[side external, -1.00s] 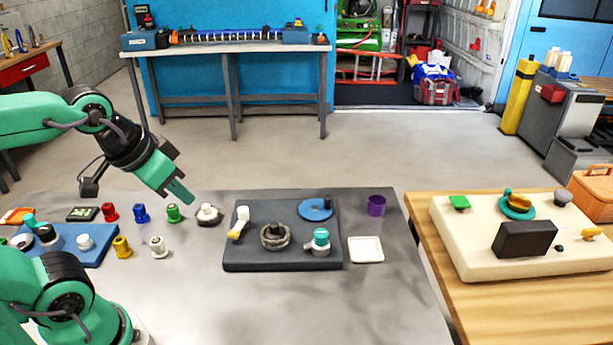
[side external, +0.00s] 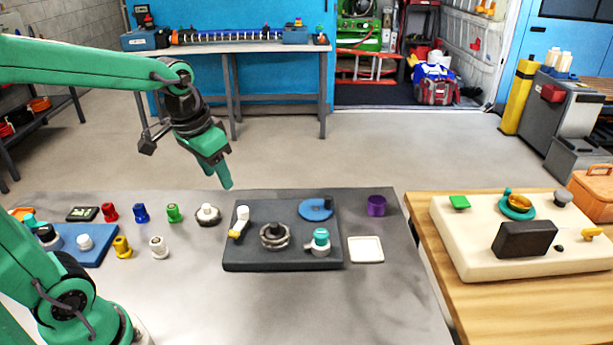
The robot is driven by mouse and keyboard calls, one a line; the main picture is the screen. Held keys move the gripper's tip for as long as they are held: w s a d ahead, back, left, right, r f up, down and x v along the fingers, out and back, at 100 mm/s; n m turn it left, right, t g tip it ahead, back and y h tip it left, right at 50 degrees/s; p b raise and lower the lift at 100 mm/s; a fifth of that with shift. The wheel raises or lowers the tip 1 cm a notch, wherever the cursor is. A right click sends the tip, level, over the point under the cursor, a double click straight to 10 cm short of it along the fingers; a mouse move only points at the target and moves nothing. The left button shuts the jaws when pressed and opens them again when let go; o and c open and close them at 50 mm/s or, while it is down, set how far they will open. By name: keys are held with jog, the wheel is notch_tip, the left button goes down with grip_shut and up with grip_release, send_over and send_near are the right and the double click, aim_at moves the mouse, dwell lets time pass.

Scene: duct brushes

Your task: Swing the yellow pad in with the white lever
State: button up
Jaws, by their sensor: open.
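The white lever (side external: 243,213) stands at the left side of the dark grey board (side external: 290,262). The small yellow pad (side external: 234,235) is at the lever's lower front end, near the board's left edge. My gripper (side external: 224,180) is above the table, behind and slightly left of the lever. It points down, is empty and touches nothing; its jaws are open, though the gap between the fingers is hard to see from this side.
The board also carries a ridged dark ring (side external: 275,236), a blue disc (side external: 316,208) and a teal-topped knob (side external: 320,238). Several coloured knobs, including a green one (side external: 173,213), stand left of it. A purple cup (side external: 376,205) and white tray (side external: 367,250) lie right.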

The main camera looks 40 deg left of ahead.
aim_at(243, 209)
jog(key=w+a+f+g, duration=0.1)
jog(key=w+a+f, duration=0.1)
jog(key=w+f, duration=0.1)
jog(key=w+a+f+g, duration=0.1)
jog(key=w+a+f, duration=0.1)
jog(key=w+f, duration=0.1)
jog(key=w+a+f+g, duration=0.1)
jog(key=w+f, duration=0.1)
jog(key=shift+w+a+f, duration=0.4)
jog(key=shift+f, duration=0.15)
jog(key=shift+f, duration=3.75)
grip_shut()
